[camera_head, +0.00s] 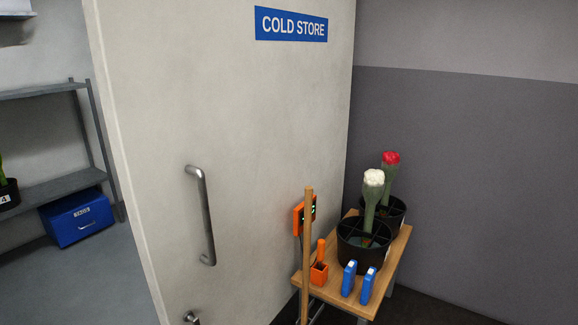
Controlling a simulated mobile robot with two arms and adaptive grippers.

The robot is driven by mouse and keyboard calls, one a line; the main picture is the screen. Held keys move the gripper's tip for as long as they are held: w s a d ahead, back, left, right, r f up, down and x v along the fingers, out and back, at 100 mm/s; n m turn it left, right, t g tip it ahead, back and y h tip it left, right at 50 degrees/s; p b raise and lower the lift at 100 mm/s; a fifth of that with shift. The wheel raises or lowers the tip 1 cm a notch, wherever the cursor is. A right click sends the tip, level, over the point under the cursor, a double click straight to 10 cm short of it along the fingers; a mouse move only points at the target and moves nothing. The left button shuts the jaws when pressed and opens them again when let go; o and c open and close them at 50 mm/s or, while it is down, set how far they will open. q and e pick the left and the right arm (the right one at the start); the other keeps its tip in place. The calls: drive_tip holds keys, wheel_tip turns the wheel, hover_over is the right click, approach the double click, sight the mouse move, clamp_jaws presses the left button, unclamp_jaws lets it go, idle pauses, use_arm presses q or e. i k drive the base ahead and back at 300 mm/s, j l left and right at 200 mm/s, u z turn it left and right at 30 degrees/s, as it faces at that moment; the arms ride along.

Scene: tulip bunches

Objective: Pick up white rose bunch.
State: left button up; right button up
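A white-headed flower bunch (373,192) in a pale green wrap stands upright in the front black bucket (362,255) on a small wooden table (333,301). The bucket top has dividers; I cannot tell which compartment holds the bunch. A red-headed bunch (391,170) in a similar wrap stands just behind it and slightly right, by a second black bucket (399,211). The white bunch partly covers the red one. Neither of my grippers shows in the head view.
Two blue objects (349,278) and an orange holder (319,273) stand at the table's front. A wooden pole (307,250) rises before its left side. The "COLD STORE" door (240,130) with a metal handle (203,215) fills the middle. Shelves (60,188) and a blue box (76,217) stand left.

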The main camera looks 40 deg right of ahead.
sight(373, 186)
drive_tip(key=z, duration=1.75)
